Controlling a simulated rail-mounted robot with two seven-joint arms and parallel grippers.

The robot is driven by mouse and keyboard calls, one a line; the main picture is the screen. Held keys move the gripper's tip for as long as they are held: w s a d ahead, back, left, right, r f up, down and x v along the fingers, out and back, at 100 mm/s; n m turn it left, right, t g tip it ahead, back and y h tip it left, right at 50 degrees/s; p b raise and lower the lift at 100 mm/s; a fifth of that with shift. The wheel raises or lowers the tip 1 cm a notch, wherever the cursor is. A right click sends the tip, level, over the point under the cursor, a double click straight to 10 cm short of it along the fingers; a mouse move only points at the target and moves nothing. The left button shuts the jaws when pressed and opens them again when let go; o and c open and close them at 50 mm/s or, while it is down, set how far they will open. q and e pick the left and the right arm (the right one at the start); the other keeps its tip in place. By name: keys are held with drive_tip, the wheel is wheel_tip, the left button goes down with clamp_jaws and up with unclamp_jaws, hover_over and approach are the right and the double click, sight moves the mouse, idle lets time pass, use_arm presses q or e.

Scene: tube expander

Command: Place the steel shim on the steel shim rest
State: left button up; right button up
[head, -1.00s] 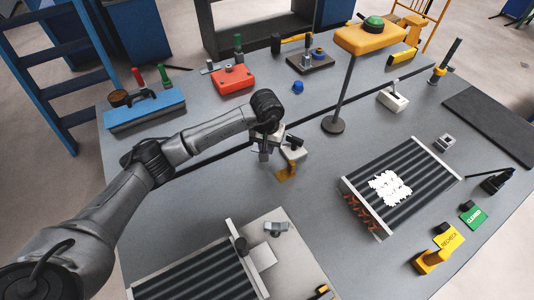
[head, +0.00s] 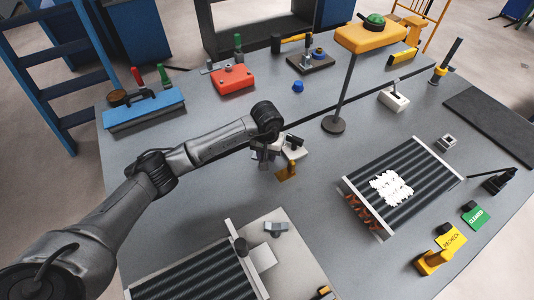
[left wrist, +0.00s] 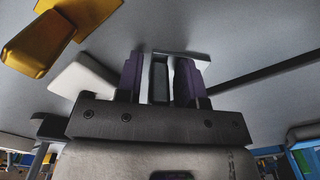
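My left gripper (head: 266,155) is low over the middle of the table, just left of a small white block with a dark top (head: 294,148). In the left wrist view its purple fingers (left wrist: 160,80) stand on either side of a pale metal piece (left wrist: 174,66), which looks like the steel shim, with a dark block between its pale sides. The fingers appear shut on the pale piece. In the head view the arm and hand largely hide it. I cannot say for certain which fixture is the steel shim rest. My right gripper is not in view.
A yellow piece (head: 287,171) stands right beside the gripper. A finned core (head: 425,165) with white patches lies to the right. Another finned core (head: 195,275) and a plate (head: 300,262) are at the front. A lamp-like yellow stand (head: 334,124) rises behind.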

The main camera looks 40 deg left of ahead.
use_arm(q)
drive_tip(key=shift+o, duration=0.6)
drive_tip(key=shift+r, duration=0.1)
drive_tip(key=shift+r+p, duration=0.2)
drive_tip(key=shift+p, duration=0.1)
wheel_tip(320, 180, up, 11)
drive_tip(key=shift+r+p, duration=0.1)
drive_tip(key=shift+p, duration=0.55)
drive_tip(key=shift+r, duration=0.3)
